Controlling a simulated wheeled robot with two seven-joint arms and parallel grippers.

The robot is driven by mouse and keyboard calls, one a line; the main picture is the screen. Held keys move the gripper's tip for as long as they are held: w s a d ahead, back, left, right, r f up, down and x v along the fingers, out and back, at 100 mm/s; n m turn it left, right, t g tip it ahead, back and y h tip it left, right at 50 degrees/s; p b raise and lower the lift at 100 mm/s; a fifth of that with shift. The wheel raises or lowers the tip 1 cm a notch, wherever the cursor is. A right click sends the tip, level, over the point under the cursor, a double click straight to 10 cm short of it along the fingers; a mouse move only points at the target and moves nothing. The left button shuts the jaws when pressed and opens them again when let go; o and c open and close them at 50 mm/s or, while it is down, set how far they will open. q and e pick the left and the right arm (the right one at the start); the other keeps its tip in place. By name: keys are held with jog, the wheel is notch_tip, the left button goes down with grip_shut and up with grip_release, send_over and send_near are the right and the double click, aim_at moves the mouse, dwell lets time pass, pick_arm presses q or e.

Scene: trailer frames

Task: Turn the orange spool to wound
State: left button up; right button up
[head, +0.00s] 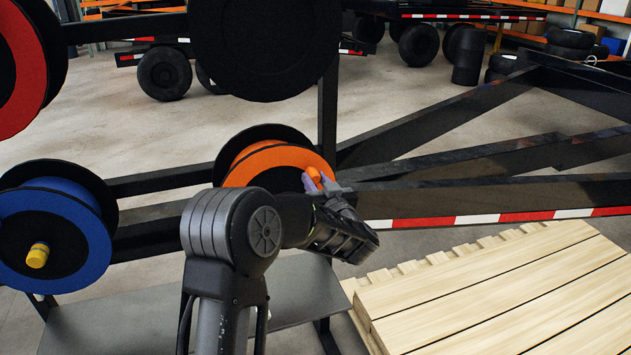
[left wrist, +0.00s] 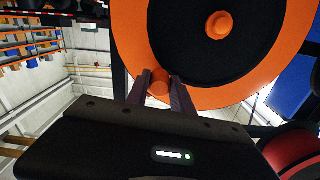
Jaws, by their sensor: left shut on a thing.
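The orange spool (head: 240,171) sits on the black rack in the middle of the head view, an orange ring with a dark centre. It also fills the upper right of the left wrist view (left wrist: 218,97), with an orange hub knob (left wrist: 219,25) at its centre. A small orange crank handle (left wrist: 160,82) stands out from the ring. My left gripper (head: 319,182) is at the right side of the spool, its fingers shut on this handle, one on each side. My arm hides the lower part of the spool in the head view. My right gripper is not in view.
A blue spool (head: 68,201) with a yellow knob (head: 37,254) is at the left, and a red spool (head: 27,72) is above it. A large black disc (head: 264,45) hangs above. Black trailer beams (head: 450,195) and wooden planks (head: 500,290) are at the right.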

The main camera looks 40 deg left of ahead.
pick_arm(q)
grip_shut()
dwell(0.8)
